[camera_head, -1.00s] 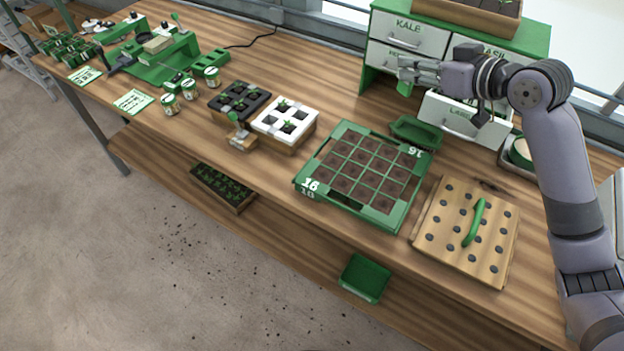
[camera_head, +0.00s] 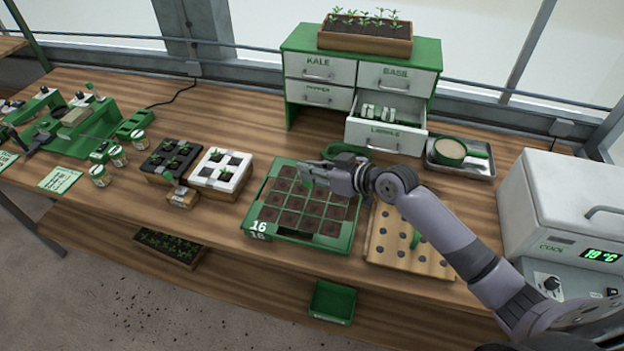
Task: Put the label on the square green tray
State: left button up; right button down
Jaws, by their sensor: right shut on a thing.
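The square green tray (camera_head: 258,212) stands at the middle front of the table. It has a grid of brown soil cells and a white "16" on its near left corner. I cannot tell whether the label touches the tray. The open drawer (camera_head: 384,134) holds several white and green pieces. My left gripper is not in view.
A white tray (camera_head: 206,184) and a black tray (camera_head: 158,180) of seedlings stand to the left. A wooden board with holes (camera_head: 440,262) lies right of the tray, partly under my arm. The drawer cabinet (camera_head: 292,38) stands behind, a white cooler (camera_head: 535,190) far right.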

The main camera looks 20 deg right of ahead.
aim_at(312, 188)
notch_tip(312, 188, down, 5)
jog(key=shift+r, duration=0.15)
jog(key=shift+f, duration=0.2)
jog(key=c, duration=1.5)
grip_release()
jog(key=shift+c, duration=0.2)
jog(key=shift+r, duration=0.15)
